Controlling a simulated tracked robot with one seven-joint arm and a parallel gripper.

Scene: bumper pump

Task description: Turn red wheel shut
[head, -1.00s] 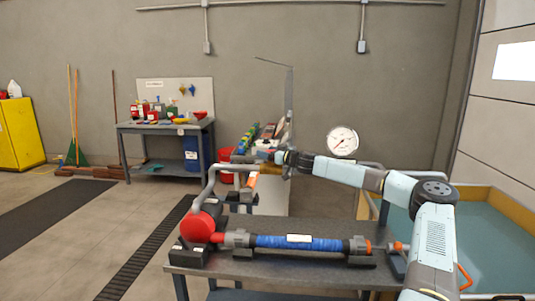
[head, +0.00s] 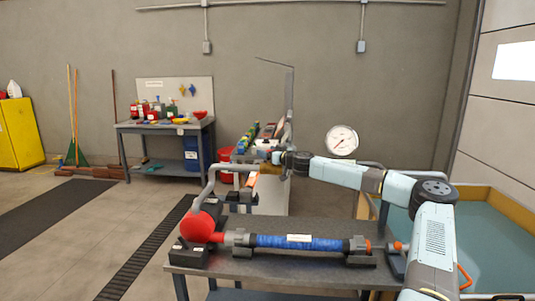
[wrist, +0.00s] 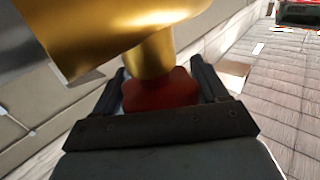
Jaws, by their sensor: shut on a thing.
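The red wheel (wrist: 160,92) is in the middle of the wrist view, below a shiny brass valve body (wrist: 125,25) and its short brass neck. My gripper (wrist: 165,88) has one dark finger on each side of the wheel and is shut on it. Part of the wheel is hidden behind the gripper's dark front plate. In the head view my gripper (head: 270,158) is small, at the end of my arm above the far side of the bench, and the wheel cannot be made out there.
A dark bench (head: 270,265) carries a blue-wrapped cylinder (head: 275,241), a red ball-shaped part (head: 197,227) and a bent grey pipe (head: 208,188). A round gauge (head: 341,141) stands behind my arm. A tool table (head: 165,126) is at the back left. Open floor lies left of the bench.

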